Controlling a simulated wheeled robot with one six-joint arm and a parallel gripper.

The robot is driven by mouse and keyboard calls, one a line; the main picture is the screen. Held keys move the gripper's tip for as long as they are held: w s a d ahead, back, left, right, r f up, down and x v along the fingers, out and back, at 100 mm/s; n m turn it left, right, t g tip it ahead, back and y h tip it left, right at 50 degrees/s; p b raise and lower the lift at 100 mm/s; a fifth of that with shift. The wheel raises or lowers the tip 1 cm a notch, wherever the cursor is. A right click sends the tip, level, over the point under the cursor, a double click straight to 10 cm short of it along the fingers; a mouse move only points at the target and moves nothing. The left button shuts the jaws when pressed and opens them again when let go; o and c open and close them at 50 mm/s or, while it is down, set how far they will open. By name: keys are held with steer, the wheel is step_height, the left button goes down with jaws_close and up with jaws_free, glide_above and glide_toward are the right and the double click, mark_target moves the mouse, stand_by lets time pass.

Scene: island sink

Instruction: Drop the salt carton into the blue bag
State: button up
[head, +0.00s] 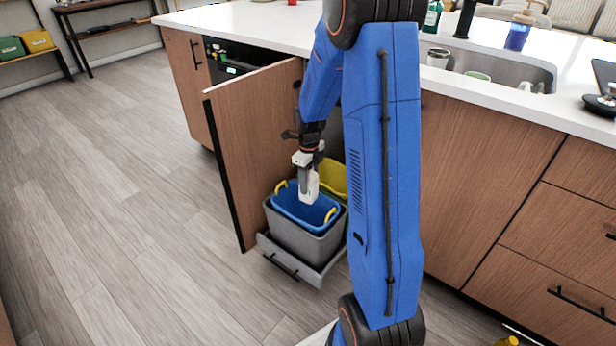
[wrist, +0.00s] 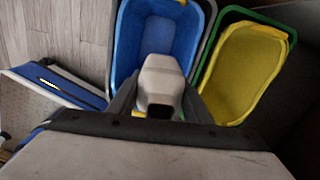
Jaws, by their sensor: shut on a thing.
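The salt carton (head: 309,187) is a pale, narrow box held below my gripper (head: 309,158). My gripper is shut on it, and the carton hangs roughly upright. The blue bag (head: 293,208) has yellow handles and lines a grey bin in the pull-out under the counter. In the head view the carton overlaps the bag's opening. In the wrist view the carton (wrist: 160,80) shows between the fingers, over the near end of the blue bag (wrist: 158,40). How far its lower end is above the bag's floor I cannot tell. The bag's visible inside looks empty.
A yellow bag (wrist: 243,75) in a green bin sits right beside the blue one. The open cabinet door (head: 250,150) stands left of the bins. The white island counter (head: 480,90) with its sink is above right. The floor at left is clear.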

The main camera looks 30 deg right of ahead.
mark_target(309, 188)
steer(key=shift+f, duration=1.7)
steer(key=o, duration=1.4)
step_height(309, 188, up, 16)
steer(key=shift+r, duration=0.7)
